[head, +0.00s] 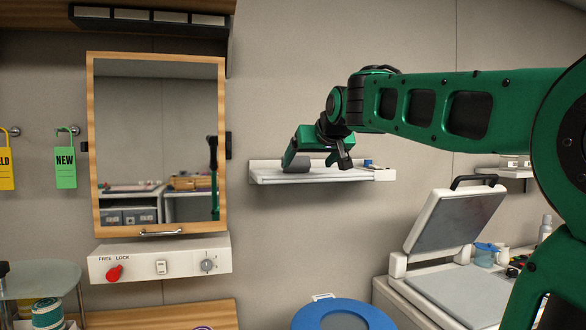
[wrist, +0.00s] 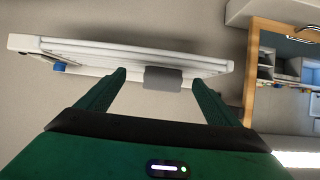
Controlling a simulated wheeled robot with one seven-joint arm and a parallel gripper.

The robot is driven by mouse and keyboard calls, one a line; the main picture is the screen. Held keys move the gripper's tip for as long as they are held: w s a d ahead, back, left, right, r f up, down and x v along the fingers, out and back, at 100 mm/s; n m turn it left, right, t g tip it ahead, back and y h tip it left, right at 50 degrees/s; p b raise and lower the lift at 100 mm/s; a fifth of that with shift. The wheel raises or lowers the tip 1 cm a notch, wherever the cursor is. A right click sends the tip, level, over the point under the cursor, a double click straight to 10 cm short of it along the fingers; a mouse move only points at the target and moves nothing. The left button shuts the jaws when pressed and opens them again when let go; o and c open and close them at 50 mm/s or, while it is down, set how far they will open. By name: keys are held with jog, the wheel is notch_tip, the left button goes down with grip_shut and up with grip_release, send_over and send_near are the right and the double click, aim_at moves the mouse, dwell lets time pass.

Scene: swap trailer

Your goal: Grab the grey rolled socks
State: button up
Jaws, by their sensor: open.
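The grey rolled socks (head: 302,163) lie on a white wall shelf (head: 276,179) in the head view, partly hidden by my gripper. In the wrist view the socks (wrist: 163,78) show as a dark grey roll at the shelf edge, between my two fingers and beyond their tips. My gripper (head: 317,162) is at the shelf, open, with one finger on each side of the socks. In the wrist view my gripper (wrist: 160,80) has a clear gap on both sides of the roll. I cannot tell whether either finger touches the shelf.
A small blue item (head: 367,163) sits on the shelf to the right. A wood-framed mirror (head: 160,140) hangs left, above a white panel with a red knob (head: 114,273). A blue round lid (head: 343,315) and a raised-lid machine (head: 455,220) stand below and right.

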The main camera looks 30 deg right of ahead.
aim_at(297, 155)
jog(key=shift+t, duration=0.4)
jog(key=w, duration=0.2)
jog(key=w+r, duration=0.1)
jog(key=w, duration=0.1)
jog(key=w+r, duration=0.1)
jog(key=w, duration=0.1)
jog(key=shift+d, duration=0.4)
jog(key=shift+x, duration=2.95)
jog(key=shift+r, duration=0.2)
jog(key=c, duration=1.2)
jog(key=shift+r, duration=0.1)
